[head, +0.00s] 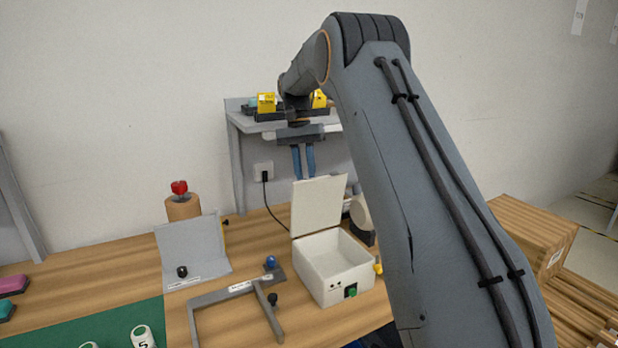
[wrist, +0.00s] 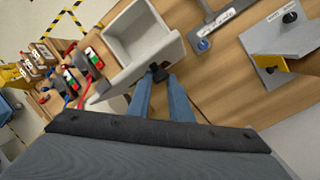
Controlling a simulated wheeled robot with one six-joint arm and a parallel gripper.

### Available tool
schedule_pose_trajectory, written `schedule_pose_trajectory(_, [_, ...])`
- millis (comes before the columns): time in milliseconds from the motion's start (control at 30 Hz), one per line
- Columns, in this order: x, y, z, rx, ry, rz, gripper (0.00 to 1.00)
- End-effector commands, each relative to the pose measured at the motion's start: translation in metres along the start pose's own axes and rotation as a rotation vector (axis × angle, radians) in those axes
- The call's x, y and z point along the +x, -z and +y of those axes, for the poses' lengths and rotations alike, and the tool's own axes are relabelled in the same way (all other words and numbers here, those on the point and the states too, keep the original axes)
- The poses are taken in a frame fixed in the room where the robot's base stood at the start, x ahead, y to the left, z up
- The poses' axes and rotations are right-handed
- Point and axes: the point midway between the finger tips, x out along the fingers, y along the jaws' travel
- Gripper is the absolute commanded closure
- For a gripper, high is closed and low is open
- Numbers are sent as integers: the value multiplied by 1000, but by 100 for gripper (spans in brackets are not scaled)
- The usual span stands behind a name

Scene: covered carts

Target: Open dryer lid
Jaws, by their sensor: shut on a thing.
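The dryer is a white open-topped box (head: 335,272) with a green button on its front. Its lid (head: 319,205) stands raised, near upright, at the back of the box. In the wrist view the box (wrist: 138,32) shows its empty inside, and the lid (wrist: 135,72) lies between it and my fingers. My gripper (head: 304,176) is at the lid's top edge in the head view. In the wrist view my gripper (wrist: 160,80) has its blue fingertips shut on a small black knob (wrist: 158,72) at the lid. The fingertips partly hide the knob.
A grey angled frame (head: 235,291) with blue and black knobs lies left of the box. A grey hinged panel (head: 193,252) stands farther left, before a wooden cylinder with a red knob (head: 179,188). A grey shelf (head: 262,125) stands behind. Wooden crates (head: 535,235) are at right.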

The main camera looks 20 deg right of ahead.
Motion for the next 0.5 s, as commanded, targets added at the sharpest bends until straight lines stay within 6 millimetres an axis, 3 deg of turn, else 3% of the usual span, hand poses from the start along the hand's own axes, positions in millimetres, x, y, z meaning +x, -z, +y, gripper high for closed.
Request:
schedule_pose_trajectory(33, [13,-6,-8,-9,-2,-24,100])
schedule_pose_trajectory(67, [13,-6,-8,-9,-2,-24,100])
schedule_pose_trajectory(100, [13,-6,-8,-8,-2,-25,80])
schedule_pose_trajectory(200, [13,-5,-7,-6,-2,-26,63])
schedule_pose_trajectory(500, [14,-2,0,3,-3,-29,62])
